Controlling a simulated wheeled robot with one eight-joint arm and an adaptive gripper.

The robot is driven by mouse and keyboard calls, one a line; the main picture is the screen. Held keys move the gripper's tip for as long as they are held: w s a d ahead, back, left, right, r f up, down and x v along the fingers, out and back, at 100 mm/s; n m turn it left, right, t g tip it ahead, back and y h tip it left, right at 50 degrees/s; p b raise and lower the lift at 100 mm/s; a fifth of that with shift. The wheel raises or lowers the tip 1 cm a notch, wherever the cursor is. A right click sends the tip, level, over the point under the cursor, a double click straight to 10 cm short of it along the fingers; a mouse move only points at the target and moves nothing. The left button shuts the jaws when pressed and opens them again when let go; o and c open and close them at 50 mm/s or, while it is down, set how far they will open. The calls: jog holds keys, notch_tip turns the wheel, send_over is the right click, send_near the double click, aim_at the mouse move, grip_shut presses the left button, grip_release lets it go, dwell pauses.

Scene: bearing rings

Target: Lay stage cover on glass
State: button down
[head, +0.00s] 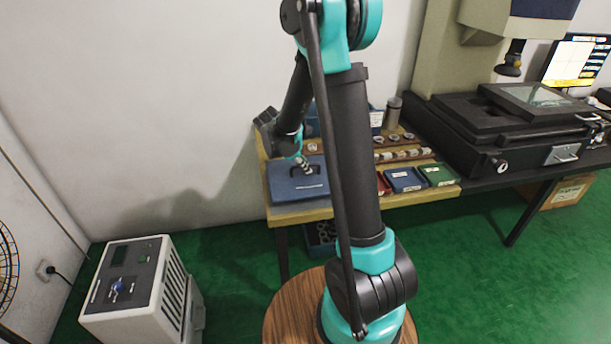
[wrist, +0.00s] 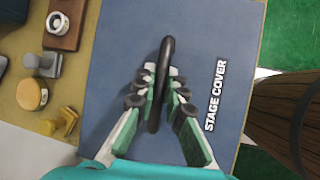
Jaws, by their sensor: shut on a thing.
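The stage cover is a flat blue-grey panel marked "STAGE COVER" (wrist: 240,70) with a dark raised handle (wrist: 166,62). In the head view the stage cover (head: 285,188) lies at the left end of the wooden bench, flat or very nearly so. My gripper (wrist: 157,75) is shut on the handle, a finger on each side of it. In the head view my gripper (head: 305,167) is small, above the cover. The glass (head: 538,97) is a pale pane in the top of the black stage at the right, uncovered. Whether the cover touches the bench is unclear.
The bench (head: 320,214) also holds red, blue (head: 404,180) and green boxes (head: 438,174), a blue bin and rows of rings. Small yellow and grey parts (wrist: 32,93) lie left of the cover.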

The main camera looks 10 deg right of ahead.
aim_at(305, 174)
jog(key=shift+f, duration=2)
jog(key=c, duration=1.6)
grip_release()
